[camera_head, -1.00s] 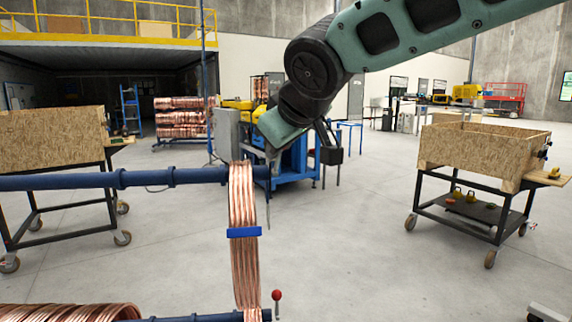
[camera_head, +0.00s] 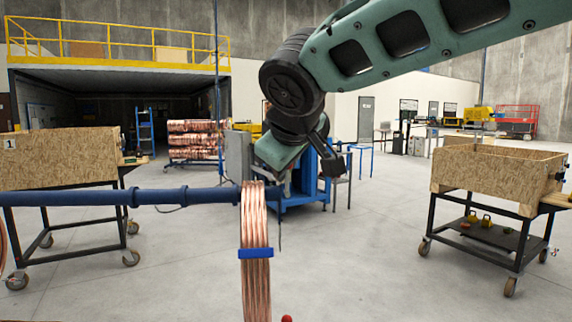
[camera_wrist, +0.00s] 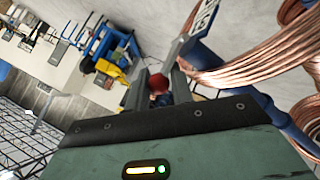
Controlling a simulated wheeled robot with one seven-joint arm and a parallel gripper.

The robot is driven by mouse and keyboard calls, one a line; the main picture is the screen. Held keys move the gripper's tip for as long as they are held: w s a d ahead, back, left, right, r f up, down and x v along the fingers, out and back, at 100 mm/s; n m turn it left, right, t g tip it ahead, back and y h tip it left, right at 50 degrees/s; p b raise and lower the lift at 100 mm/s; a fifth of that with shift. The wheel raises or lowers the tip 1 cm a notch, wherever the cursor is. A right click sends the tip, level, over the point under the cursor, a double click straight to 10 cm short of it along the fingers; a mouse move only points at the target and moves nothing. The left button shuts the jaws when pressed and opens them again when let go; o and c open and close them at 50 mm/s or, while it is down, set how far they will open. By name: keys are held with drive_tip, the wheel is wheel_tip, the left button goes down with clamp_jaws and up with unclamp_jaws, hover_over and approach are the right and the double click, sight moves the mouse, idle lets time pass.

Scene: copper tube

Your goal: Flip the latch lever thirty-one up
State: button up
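In the wrist view a red ball knob (camera_wrist: 158,84) shows between the two grey fingers of my gripper (camera_wrist: 157,77). The fingers stand apart, and I cannot tell whether they touch the knob. In the head view my arm's end reaches down by the right end of the blue rod (camera_head: 170,195), and the fingers are mostly hidden. A thin dark lever (camera_head: 281,232) hangs down near that rod end. A second red knob (camera_head: 287,318) shows at the bottom edge. I can read no lever number thirty-one.
A copper coil (camera_head: 256,220) with a blue band hangs on the rod, close to my gripper; copper (camera_wrist: 265,60) also fills the right of the wrist view. Wooden crates on wheeled carts stand left (camera_head: 60,160) and right (camera_head: 490,175).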

drive_tip(key=o, duration=0.3)
drive_tip(key=shift+d+f, duration=0.25)
drive_tip(key=shift+o, duration=0.2)
drive_tip(key=shift+a, duration=0.15)
